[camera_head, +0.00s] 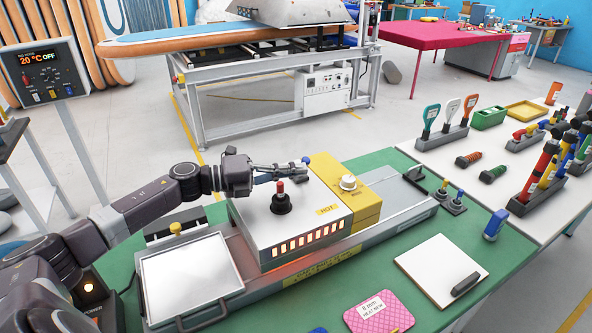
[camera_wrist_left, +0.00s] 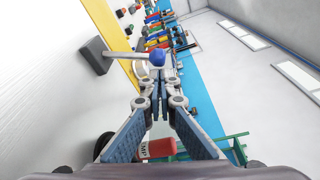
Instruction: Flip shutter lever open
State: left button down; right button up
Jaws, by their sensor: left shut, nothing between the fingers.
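The lever with a blue ball knob (camera_head: 305,160) shows at the far edge of a white heater box (camera_head: 320,200) marked HOT. In the left wrist view, the blue knob (camera_wrist_left: 156,57) sits at the end of a grey rod that comes from a dark grey block (camera_wrist_left: 94,58). My left gripper (camera_head: 297,169) is shut and empty over the box's far side. In the left wrist view its fingertips (camera_wrist_left: 160,82) are close to the knob; I cannot tell whether they touch. My right gripper is not in view.
A red-topped knob (camera_head: 281,188) on a black base stands on the box near my gripper. A yellow section with a white dial (camera_head: 348,183) adjoins on the right. Orange slots glow in front. A pale square plate (camera_head: 190,275) lies left; a clipboard (camera_head: 440,268) lies right.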

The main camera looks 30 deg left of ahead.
pick_arm(q)
jog(key=shift+w+a+r+n, duration=0.15)
jog(key=shift+a+r+n, duration=0.15)
jog(key=shift+n, duration=0.3)
jog(key=shift+w+a+r+n+t+b, duration=0.2)
jog(key=shift+a+n, duration=0.15)
jog(key=shift+n, duration=0.15)
jog(key=shift+w+a+r+n+t+b, duration=0.1)
jog(key=shift+w+a+n, duration=0.15)
jog(key=shift+n, duration=0.25)
jog(key=a+n, duration=0.1)
jog(key=w+a+n, duration=0.1)
jog(key=n, duration=0.1)
jog(key=n+t+h+b, duration=0.1)
jog(key=shift+w+a+r+n, duration=0.25)
jog(key=shift+a+n, duration=0.05)
jog(key=shift+a, duration=0.1)
jog(key=shift+s+f, duration=0.1)
jog(key=shift+s, duration=0.05)
